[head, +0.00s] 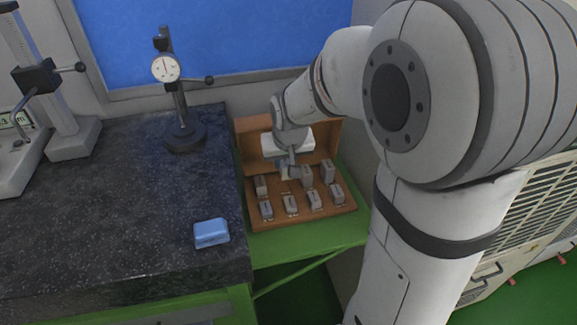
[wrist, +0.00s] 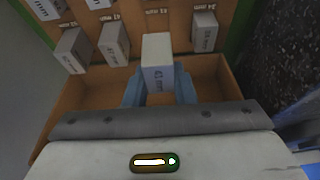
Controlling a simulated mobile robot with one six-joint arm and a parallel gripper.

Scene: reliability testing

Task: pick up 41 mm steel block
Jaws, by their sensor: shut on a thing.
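The steel block (wrist: 157,62) is a grey upright block, its printed face seeming to read 41 mm. In the wrist view it stands between the blue fingertips of my gripper (wrist: 159,92), which is shut on it. In the head view my gripper (head: 287,172) points down over the wooden case, at its back row of blocks. There the wrist and fingers mostly hide the held block. I cannot tell whether its base is clear of the case.
The open wooden case (head: 256,222) holds several other grey blocks, close to the held one on both sides. A blue object (head: 211,233) lies on the dark granite surface (head: 120,220). A dial gauge stand (head: 184,136) stands behind it. The case lid is behind my gripper.

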